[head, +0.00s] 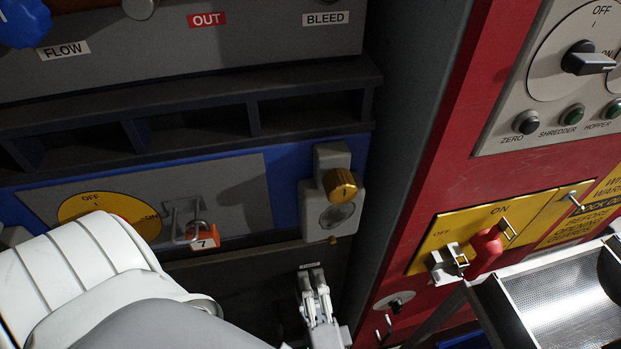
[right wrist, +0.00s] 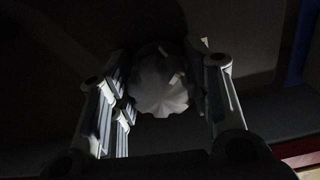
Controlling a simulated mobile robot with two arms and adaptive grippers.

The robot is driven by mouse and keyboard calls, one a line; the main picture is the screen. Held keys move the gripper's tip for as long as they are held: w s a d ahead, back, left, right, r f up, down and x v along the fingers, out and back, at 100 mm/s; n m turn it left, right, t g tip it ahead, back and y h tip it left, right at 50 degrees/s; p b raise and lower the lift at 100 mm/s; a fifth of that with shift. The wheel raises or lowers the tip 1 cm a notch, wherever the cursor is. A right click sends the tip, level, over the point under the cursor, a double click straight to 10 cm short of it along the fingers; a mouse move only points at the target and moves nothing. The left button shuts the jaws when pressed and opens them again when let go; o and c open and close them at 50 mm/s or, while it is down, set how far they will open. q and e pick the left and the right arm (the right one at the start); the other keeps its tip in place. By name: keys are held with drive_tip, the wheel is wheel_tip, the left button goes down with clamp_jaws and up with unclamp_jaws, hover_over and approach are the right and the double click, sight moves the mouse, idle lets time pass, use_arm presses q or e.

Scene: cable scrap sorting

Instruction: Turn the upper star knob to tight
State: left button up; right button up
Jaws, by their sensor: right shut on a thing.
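My right gripper (head: 318,292) is low in the middle of the head view, in front of the dark panel below the blue unit. In the right wrist view, a pale star knob (right wrist: 160,86) with a scalloped rim sits between its fingers, and the gripper is shut on it. In the head view the knob is hidden at the fingers. I cannot tell from the frames whether it is the upper one, and no pointer position is readable. My left gripper is not in view.
A brass knob (head: 340,185) on a grey housing and a padlock with an orange tag (head: 203,236) are above. A red cabinet (head: 428,160) and a mesh tray (head: 519,318) stand to the right.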

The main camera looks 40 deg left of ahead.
drive_tip(key=m+b, duration=0.1)
drive_tip(key=m, duration=0.3)
drive_tip(key=shift+m, duration=0.3)
drive_tip(key=shift+r+m+b, duration=0.1)
drive_tip(key=shift+m+b, duration=0.75)
drive_tip(key=shift+m, duration=1.35)
drive_tip(key=o, duration=1)
drive_tip(key=shift+w, duration=0.1)
drive_tip(key=shift+d, duration=0.1)
drive_tip(key=v, duration=1.2)
